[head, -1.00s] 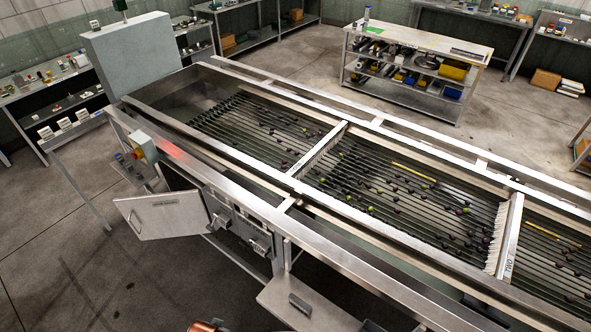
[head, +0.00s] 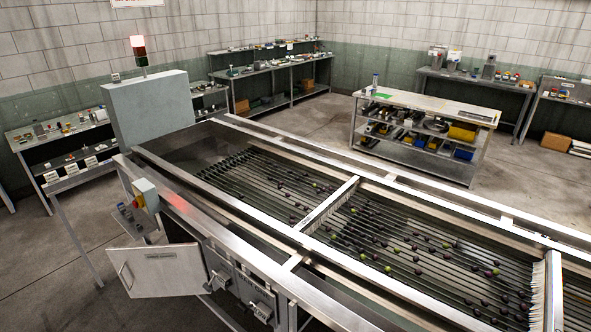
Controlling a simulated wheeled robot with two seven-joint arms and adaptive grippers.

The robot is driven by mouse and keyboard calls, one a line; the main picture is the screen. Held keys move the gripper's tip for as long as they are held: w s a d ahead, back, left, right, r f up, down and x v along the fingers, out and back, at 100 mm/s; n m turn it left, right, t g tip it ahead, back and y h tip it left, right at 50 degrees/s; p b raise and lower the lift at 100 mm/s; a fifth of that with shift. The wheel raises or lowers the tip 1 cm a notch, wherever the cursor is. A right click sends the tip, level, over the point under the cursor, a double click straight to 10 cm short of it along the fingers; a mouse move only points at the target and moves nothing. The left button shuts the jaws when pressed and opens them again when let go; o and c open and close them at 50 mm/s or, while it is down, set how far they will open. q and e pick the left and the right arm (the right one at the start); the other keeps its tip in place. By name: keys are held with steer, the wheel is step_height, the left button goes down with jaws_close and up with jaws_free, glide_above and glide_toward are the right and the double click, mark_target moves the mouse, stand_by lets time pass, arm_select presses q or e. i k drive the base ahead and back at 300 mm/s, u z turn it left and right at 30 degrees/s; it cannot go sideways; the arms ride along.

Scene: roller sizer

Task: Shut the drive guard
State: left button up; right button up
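The drive guard (head: 161,270) is a light grey metal door with a bar handle and a small dark label, on the near side of the roller sizer at lower left. It stands swung open, out from the machine frame, with a dark opening behind it. The roller sizer (head: 345,255) runs from upper left to lower right, with several dark and green fruits on its rollers. Neither of my grippers shows in the head view.
A control box (head: 146,195) with a red knob sits on the frame above the guard. Grey boxes with handles (head: 257,297) hang right of the guard opening. A shelved workbench (head: 420,135) stands behind the machine. Bare floor lies left of the guard.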

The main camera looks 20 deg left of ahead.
mark_target(179, 270)
steer(key=u, duration=1.65)
steer(key=k, duration=1.25)
steer(key=u, duration=0.85)
steer(key=i, duration=1.85)
steer(key=z, duration=1)
steer(key=i, duration=0.75)
steer(key=z, duration=0.9)
